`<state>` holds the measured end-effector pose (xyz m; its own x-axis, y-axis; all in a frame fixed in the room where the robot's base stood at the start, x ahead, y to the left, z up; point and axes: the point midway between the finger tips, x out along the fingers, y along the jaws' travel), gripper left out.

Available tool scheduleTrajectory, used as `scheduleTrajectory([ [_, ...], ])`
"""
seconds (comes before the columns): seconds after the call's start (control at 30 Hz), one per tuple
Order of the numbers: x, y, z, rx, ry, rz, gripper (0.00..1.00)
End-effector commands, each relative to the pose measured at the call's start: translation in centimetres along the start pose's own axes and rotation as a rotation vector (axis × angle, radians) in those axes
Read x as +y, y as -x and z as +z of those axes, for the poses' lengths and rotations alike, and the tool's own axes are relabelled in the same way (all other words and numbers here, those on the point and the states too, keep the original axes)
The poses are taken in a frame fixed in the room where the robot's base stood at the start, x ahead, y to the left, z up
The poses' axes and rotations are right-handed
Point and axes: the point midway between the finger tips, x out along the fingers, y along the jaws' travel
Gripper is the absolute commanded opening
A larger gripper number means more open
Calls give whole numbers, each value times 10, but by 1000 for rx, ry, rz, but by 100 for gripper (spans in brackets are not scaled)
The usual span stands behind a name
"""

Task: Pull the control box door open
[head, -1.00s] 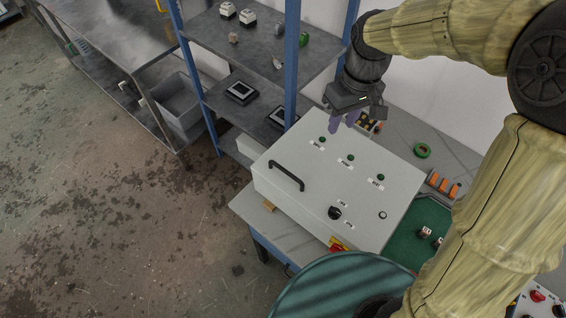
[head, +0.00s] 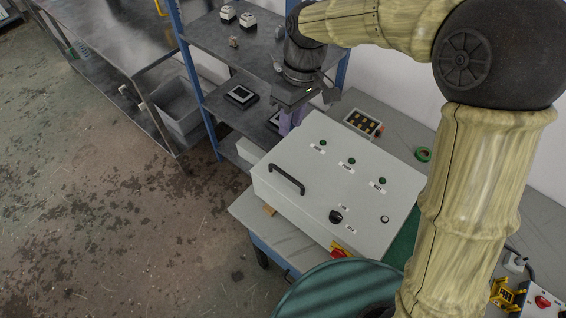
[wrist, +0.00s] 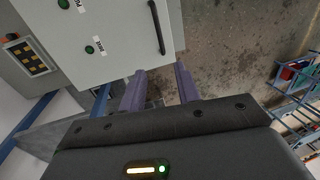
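The control box (head: 330,200) is a light grey box lying on the workbench, its door face up with green lamps, a black knob and a black handle (head: 287,179) near its left edge. The door looks shut. My gripper (head: 288,124) is beyond the far left corner of the box, pointing down, apart from the handle. In the wrist view the purple fingers (wrist: 160,85) are spread with nothing between them. There the box door (wrist: 105,35) is above and left of the fingers, and the handle (wrist: 157,27) is ahead of them.
A blue-framed shelf (head: 225,60) with small devices stands behind the box on the left. A teal round reel (head: 335,290) is in front of the box. Floor at left is clear.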

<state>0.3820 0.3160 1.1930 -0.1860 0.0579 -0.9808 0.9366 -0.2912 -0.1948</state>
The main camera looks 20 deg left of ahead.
Motion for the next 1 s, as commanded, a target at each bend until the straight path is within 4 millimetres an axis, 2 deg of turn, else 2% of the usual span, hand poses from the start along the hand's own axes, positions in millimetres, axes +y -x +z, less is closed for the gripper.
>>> scheduleTrajectory([
  [0.7, -1, -126, 1, -4, 0, -2, 33],
  [0.83, -1, -142, 0, -3, 0, 0, 33],
  [1.0, 0, -149, 0, -1, 0, 1, 33],
])
